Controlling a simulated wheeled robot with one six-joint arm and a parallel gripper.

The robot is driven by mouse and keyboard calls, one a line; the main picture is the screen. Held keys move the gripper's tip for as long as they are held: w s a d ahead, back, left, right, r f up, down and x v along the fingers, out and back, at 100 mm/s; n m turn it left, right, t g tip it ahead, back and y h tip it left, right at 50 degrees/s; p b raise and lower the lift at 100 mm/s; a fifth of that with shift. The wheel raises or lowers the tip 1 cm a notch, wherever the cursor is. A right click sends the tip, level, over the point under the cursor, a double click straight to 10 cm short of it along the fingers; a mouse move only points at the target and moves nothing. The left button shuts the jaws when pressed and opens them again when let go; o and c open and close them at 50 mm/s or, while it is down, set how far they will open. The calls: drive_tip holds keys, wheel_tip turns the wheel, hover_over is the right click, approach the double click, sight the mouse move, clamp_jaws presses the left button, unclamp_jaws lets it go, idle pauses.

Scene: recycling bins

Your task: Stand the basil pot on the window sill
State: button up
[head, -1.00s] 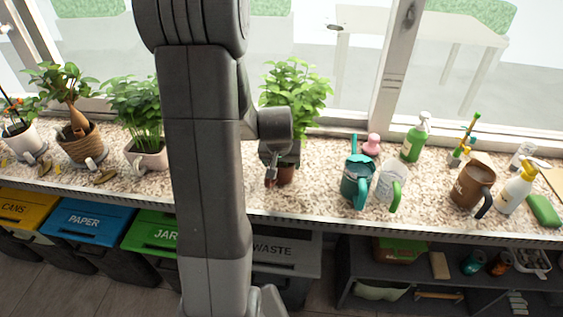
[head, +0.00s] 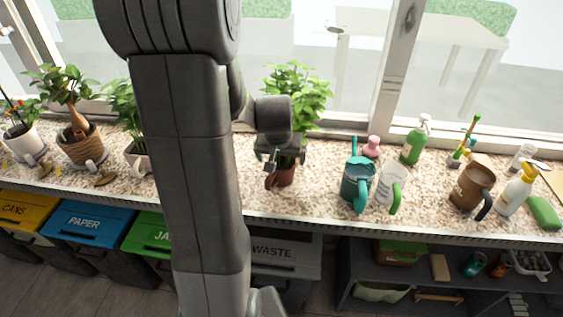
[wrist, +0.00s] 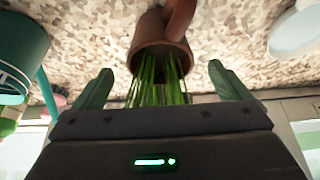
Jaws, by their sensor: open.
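The basil plant (head: 303,88) is leafy and green, in a small terracotta pot (head: 286,174) with a brown handle-like part. It stands upright on the speckled stone ledge (head: 320,190) under the window. My gripper (head: 270,164) is at the pot's front left, and my wrist covers part of the leaves and pot. In the wrist view the picture is upside down: the pot (wrist: 152,57) and its green stems lie ahead of my gripper (wrist: 160,69). The two green fingers are apart on either side of the stems; nothing is clamped.
A teal watering can (head: 356,183), a clear cup with a green handle (head: 391,184) and a pink object (head: 371,146) stand right of the pot. Other potted plants (head: 78,140) stand left. Bins (head: 88,220) and a dark shelf (head: 440,285) are below.

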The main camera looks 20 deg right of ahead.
drive_tip(key=v, duration=0.7)
drive_tip(key=shift+o, duration=0.4)
drive_tip(key=shift+r, duration=0.1)
